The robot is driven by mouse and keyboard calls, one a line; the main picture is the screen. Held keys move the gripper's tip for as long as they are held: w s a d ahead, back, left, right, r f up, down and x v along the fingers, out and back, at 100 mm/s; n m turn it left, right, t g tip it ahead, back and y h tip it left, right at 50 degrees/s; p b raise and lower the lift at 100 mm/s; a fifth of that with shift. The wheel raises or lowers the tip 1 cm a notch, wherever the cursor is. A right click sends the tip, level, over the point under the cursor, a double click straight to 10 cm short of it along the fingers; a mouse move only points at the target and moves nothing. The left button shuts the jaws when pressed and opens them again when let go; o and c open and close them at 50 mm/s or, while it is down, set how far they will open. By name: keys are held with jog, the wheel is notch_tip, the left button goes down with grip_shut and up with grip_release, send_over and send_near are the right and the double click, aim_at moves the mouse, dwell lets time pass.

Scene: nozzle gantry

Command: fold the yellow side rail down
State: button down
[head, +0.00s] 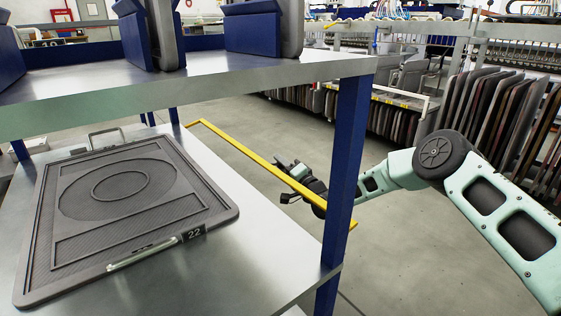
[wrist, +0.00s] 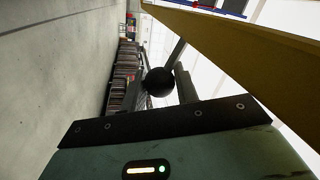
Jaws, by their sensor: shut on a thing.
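The yellow side rail (head: 248,153) runs along the right, open side of the blue-and-steel rack, above the edge of its lower shelf. In the wrist view the rail (wrist: 235,52) crosses the upper right, close beside my gripper. My gripper (head: 288,179) is at the outer side of the rail, just left of the blue front post. In the wrist view its fingers are shut on a round black knob (wrist: 160,82). How the knob joins the rail is not visible. The post hides part of the rail near its front end.
A grey tray labelled 22 (head: 192,233) lies on the lower shelf (head: 255,255). The blue post (head: 347,150) stands close to my arm. Blue holders (head: 262,30) stand on the upper shelf. Racks of dark panels (head: 490,120) are at the right; the floor between is clear.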

notch_tip(320, 180, down, 2)
jog(key=shift+m+b, duration=0.4)
jog(key=shift+m, duration=0.4)
jog(key=shift+s+a+f+b, duration=0.15)
jog(key=shift+f+b, duration=0.25)
jog(key=shift+f, duration=0.35)
jog(key=c, duration=1.1)
grip_release()
jog(key=shift+s, duration=0.1)
jog(key=shift+p+v, duration=3.85)
jog(key=shift+v, duration=4.8)
